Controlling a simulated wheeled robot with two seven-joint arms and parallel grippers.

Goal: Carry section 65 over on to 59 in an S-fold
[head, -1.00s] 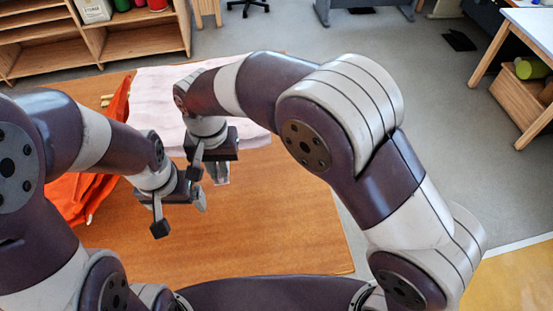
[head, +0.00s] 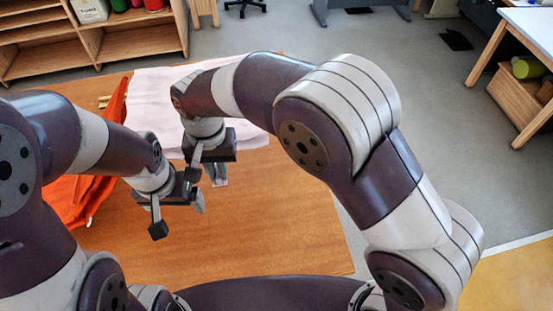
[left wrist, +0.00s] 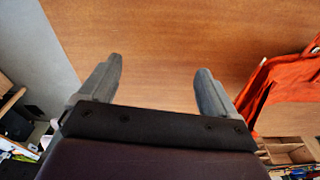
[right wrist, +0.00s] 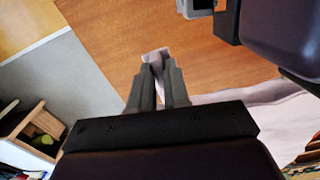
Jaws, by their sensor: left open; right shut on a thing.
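A pale pinkish-white cloth (head: 150,88) lies across the back of the table, partly hidden behind my arms. No section numbers can be read on it. My right gripper (head: 218,178) is at the cloth's near edge, shut on a pinch of it; in the right wrist view, a pale bit of cloth (right wrist: 155,56) sticks out at the shut fingertips (right wrist: 158,68). My left gripper (head: 200,202) is just left of and nearer than the right one, over bare wood. Its fingers (left wrist: 158,80) are wide apart and empty in the left wrist view.
A crumpled orange cloth (head: 72,200) lies at the left of the table, partly behind my left arm; it also shows in the left wrist view (left wrist: 285,80). The wooden table top (head: 270,230) is bare at the front and right. The two grippers are close together.

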